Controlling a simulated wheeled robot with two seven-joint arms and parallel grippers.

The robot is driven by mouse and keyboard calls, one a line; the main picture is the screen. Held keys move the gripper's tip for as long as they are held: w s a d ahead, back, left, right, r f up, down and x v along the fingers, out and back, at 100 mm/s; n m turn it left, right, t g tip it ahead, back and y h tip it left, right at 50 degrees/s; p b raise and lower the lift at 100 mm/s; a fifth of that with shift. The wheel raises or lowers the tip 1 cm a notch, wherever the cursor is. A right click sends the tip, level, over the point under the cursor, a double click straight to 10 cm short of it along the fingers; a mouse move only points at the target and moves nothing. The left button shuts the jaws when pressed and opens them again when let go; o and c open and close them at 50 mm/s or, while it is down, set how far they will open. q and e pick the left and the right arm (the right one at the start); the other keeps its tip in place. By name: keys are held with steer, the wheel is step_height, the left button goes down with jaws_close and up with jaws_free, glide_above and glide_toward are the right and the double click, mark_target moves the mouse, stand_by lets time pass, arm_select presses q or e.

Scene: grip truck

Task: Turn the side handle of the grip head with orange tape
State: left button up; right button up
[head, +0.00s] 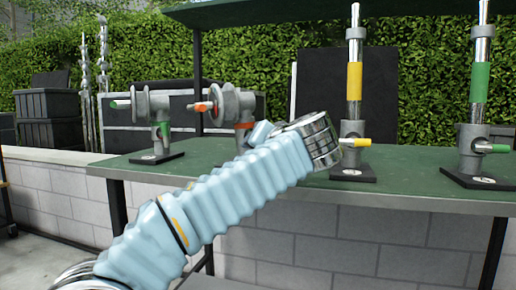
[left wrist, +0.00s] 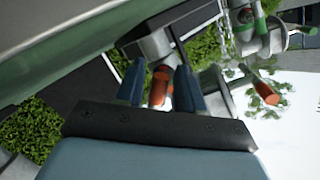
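The grip head with orange tape (head: 232,105) stands on the green table in the head view, with its orange-tipped side handle (head: 201,107) pointing left. An orange band shows on its post. In the left wrist view, my left gripper (left wrist: 160,88) is open, its two blue fingers apart. The orange-banded post (left wrist: 160,78) shows between the fingers; I cannot tell if they touch it. The orange handle (left wrist: 266,93) lies right of the fingers, outside them. In the head view, my left arm crosses in front and only a blue part of the gripper (head: 262,132) shows. My right gripper is out of view.
A green-taped grip head (head: 158,112) stands left on the green table (head: 435,187). A yellow-taped stand (head: 354,80) and a green-taped stand (head: 480,80) rise at right. A shelf (head: 300,10) hangs above. Black crates (head: 47,105) are at far left.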

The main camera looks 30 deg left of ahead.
arm_select(q)
steer(key=p+v, duration=0.1)
steer(key=v, duration=1.2)
steer(key=shift+s+d, duration=0.25)
steer(key=shift+d, duration=0.05)
steer(key=shift+r, duration=0.1)
